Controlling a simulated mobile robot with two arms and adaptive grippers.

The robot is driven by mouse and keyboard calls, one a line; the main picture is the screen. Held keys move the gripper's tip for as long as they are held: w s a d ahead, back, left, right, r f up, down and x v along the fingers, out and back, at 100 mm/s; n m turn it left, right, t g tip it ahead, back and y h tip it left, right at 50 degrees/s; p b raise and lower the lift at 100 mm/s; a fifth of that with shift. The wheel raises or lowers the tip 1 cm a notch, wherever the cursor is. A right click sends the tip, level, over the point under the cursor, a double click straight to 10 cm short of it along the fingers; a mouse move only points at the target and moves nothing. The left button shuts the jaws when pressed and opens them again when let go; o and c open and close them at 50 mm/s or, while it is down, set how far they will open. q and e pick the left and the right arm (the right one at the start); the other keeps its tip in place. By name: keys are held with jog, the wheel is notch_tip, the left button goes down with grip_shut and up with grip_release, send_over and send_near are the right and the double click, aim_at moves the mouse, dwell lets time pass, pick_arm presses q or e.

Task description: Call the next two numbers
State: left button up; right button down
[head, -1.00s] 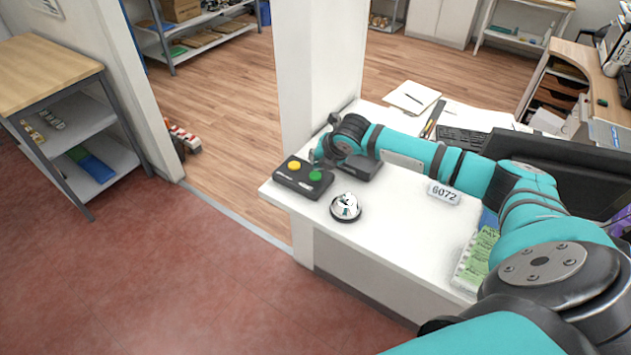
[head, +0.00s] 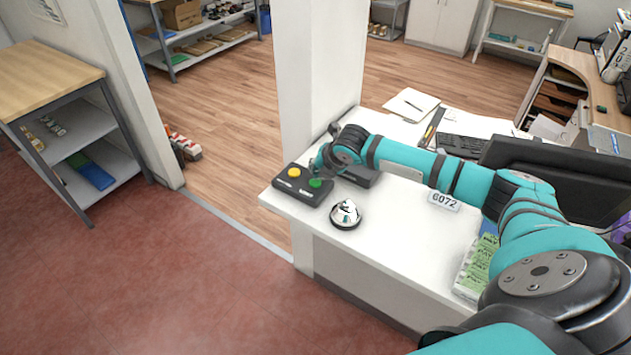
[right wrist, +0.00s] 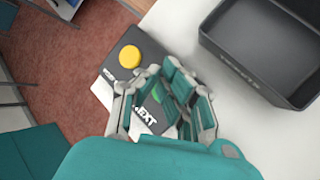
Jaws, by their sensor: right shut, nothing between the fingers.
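A dark button box (head: 290,187) lies at the near left corner of the white counter. It has a yellow button (head: 294,173) on the left and a green button (head: 315,183) on the right. My right gripper (head: 319,167) is shut and empty, fingers down at the green button; I cannot tell whether they touch it. In the right wrist view the shut fingers (right wrist: 165,105) cover the green button, beside the yellow button (right wrist: 130,57) and part of a "NEXT" label (right wrist: 147,117). A white number sign (head: 443,201) reads about G072. My left gripper is out of view.
A silver bell (head: 346,213) stands just in front of the box. A dark tray (right wrist: 262,75) lies beside the box, under my right forearm in the head view. Green pads (head: 478,267) and a dark monitor (head: 560,180) are farther right. A white pillar (head: 312,80) rises behind the box.

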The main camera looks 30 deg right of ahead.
jog(key=shift+f, duration=0.15)
dwell(0.4)
jog(key=shift+f, duration=0.4)
dwell(0.4)
jog(key=shift+r+p, duration=0.55)
jog(key=shift+p, duration=0.35)
notch_tip(320, 180, up, 5)
jog(key=p, duration=0.5)
jog(key=shift+f, duration=0.2)
jog(key=shift+r, duration=0.7)
